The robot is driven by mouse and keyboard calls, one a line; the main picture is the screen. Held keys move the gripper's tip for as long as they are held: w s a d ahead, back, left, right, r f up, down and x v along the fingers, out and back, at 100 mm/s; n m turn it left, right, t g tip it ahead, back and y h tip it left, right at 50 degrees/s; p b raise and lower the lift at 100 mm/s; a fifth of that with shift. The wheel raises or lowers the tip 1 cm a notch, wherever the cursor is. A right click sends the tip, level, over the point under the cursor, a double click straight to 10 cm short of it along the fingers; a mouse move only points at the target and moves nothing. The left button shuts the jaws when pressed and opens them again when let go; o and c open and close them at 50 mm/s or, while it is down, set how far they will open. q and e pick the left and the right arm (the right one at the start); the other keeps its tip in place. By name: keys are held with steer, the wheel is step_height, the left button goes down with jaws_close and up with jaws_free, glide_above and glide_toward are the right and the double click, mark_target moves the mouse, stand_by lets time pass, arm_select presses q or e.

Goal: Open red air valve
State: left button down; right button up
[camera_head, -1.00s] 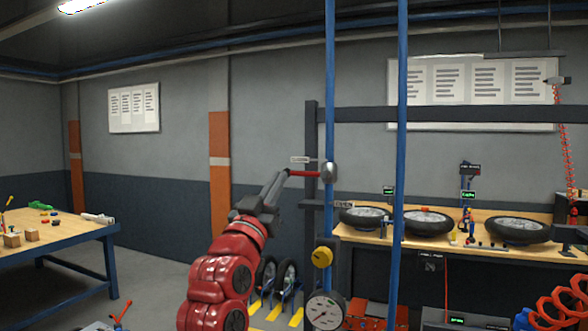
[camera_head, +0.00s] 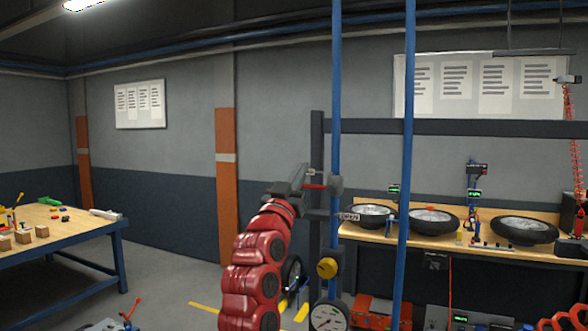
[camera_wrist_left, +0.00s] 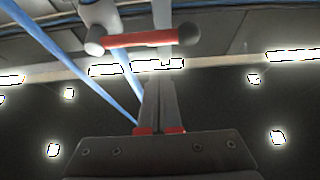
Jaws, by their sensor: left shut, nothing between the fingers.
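The red air valve has a grey body (camera_head: 335,184) on a blue vertical pipe, with a red lever (camera_head: 315,187) pointing left, roughly level. A small label sits just above the lever, and an OPEN label (camera_head: 349,216) sits below right of the valve. My left gripper (camera_head: 307,171) is at the lever's outer end, slightly above it, fingers shut and empty. In the left wrist view the shut fingers (camera_wrist_left: 160,88) point up toward the red lever (camera_wrist_left: 145,39), which crosses ahead of them. Whether they touch it I cannot tell. My right gripper is not in view.
A yellow knob (camera_head: 327,267) and a round gauge (camera_head: 328,316) sit below the valve. A second blue pipe (camera_head: 408,150) stands to the right. A bench (camera_head: 375,236) with wheels is behind. A blue-framed table (camera_head: 75,235) stands at left.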

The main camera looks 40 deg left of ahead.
arm_select(q)
steer(key=shift+w+f+p, duration=0.2)
steer(key=shift+f+p, duration=0.2)
steer(key=shift+f, duration=1.15)
steer(key=shift+s+a, duration=0.1)
